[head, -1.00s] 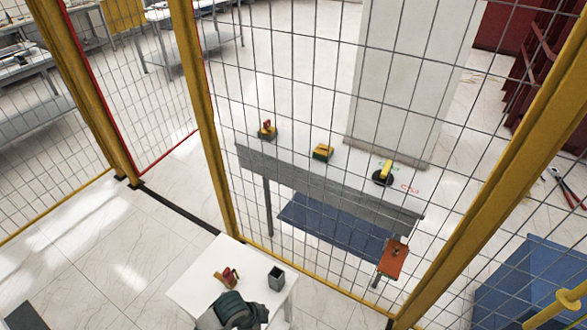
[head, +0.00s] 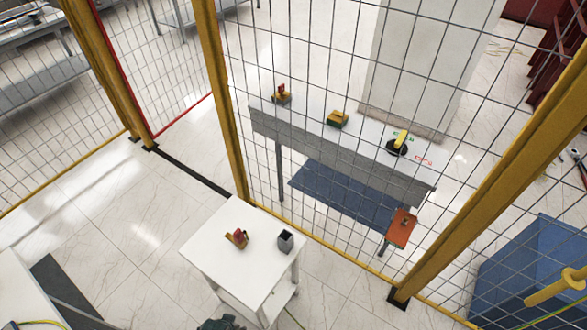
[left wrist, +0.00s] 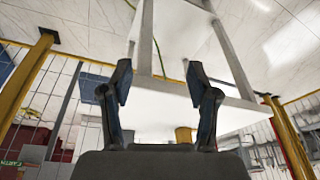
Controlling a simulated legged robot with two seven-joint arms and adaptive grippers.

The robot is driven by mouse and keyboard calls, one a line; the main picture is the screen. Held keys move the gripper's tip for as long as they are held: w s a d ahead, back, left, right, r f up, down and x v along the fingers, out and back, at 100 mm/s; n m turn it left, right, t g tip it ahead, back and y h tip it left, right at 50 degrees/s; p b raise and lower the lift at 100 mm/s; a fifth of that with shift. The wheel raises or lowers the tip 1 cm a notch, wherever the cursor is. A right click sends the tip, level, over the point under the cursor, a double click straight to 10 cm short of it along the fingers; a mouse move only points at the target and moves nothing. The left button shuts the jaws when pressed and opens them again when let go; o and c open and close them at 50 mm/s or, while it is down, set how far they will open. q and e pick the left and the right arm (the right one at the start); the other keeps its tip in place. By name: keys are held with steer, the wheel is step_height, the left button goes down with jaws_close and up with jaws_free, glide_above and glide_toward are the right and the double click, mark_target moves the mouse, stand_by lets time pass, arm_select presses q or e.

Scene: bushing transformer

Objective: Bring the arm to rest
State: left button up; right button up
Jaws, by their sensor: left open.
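My left gripper shows in the left wrist view with two dark blue-grey fingers (left wrist: 157,82) spread apart and nothing between them. That view looks upside down, with a white table (left wrist: 190,98) beyond the fingers. In the head view, only a dark green part of my arm shows at the bottom edge, in front of the small white table (head: 222,262). A red and yellow device (head: 237,238) and a dark square cup (head: 285,241) stand on this table, apart from my arm. My right gripper is not in view.
A yellow-framed wire fence (head: 222,100) stands behind the small table. Beyond it, a long bench (head: 365,138) holds several yellow devices. A blue bin (head: 530,265) is at the right. Another white surface (head: 22,290) is at the lower left. Tiled floor (head: 120,225) lies open between.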

arm_select(q)
steer(key=s+f+g, duration=0.1)
steer(key=s+f, duration=0.2)
steer(key=f, duration=0.8)
steer(key=s+f, duration=0.2)
steer(key=f, duration=0.8)
steer(key=s+a+f+g, duration=0.1)
steer(key=s+a+f, duration=0.2)
steer(key=s+f, duration=1)
steer(key=s, duration=0.3)
steer(key=shift+a, duration=0.2)
